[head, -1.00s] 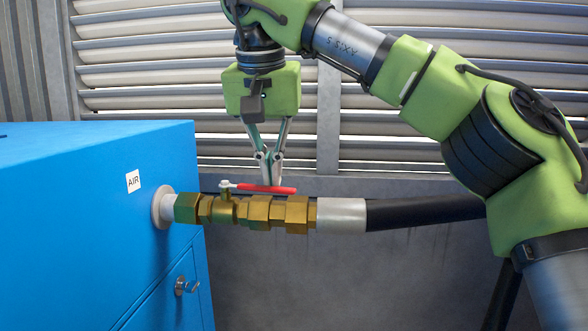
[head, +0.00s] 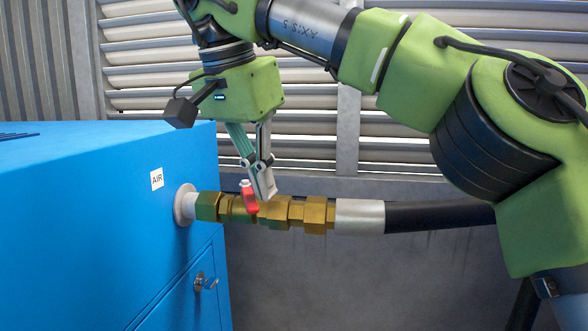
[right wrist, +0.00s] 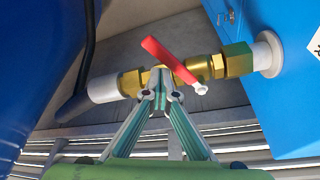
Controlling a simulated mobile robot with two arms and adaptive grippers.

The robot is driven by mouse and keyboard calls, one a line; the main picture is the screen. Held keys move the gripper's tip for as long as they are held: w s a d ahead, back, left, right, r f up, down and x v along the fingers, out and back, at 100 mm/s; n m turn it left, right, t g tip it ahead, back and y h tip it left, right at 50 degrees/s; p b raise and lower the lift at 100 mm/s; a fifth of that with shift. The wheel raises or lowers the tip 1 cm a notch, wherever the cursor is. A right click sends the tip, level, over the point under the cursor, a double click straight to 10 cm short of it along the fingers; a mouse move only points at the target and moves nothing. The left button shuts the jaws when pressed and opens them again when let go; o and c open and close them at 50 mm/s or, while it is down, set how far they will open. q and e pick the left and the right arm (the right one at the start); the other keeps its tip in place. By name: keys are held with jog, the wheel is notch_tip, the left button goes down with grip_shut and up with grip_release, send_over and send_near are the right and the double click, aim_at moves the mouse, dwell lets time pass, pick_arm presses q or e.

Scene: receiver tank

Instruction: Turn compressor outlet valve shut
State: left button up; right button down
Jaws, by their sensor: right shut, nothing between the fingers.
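The compressor outlet valve is a brass valve (head: 235,207) on the pipe from the blue compressor cabinet. Its red lever handle (head: 250,196) points out from the pipe toward the head camera, foreshortened. In the right wrist view the red handle (right wrist: 168,60) lies slantwise across the brass pipe, with its pivot nut (right wrist: 200,88) at one end. My right gripper (head: 266,188) is tilted, with its fingers shut and empty just to the right of the handle. In the right wrist view the closed fingertips (right wrist: 163,84) are beside the handle; I cannot tell if they touch it. My left gripper is not in view.
The blue cabinet (head: 110,210) with an AIR label (head: 157,179) and a key lock (head: 205,282) stands at the left. A black hose (head: 440,217) with a silver sleeve (head: 360,216) continues to the right. Slatted louvres (head: 320,120) are behind.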

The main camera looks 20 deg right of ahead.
jog(key=shift+a, duration=1.8)
jog(key=shift+w+r, duration=0.1)
jog(key=shift+w, duration=0.1)
jog(key=shift+w+d+r, duration=0.1)
jog(key=shift+w, duration=0.1)
